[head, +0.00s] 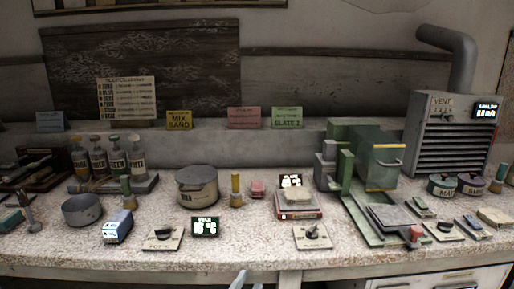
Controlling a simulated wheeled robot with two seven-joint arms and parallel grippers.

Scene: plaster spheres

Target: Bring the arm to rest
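Only a small pale grey tip of my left gripper (240,281) shows, at the bottom edge in the middle of the head view. It is in front of the bench's front edge and apart from the things on the bench. The rest of it is cut off by the frame, so I cannot tell whether it is open or shut. My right gripper is not in view.
The speckled bench top (265,238) holds a lidded pot (197,186), a grey bowl (82,210), a scale (298,204), a green machine (378,155), several bottles (116,157) and control plates. A vent unit (450,130) stands right. A front strip is clear.

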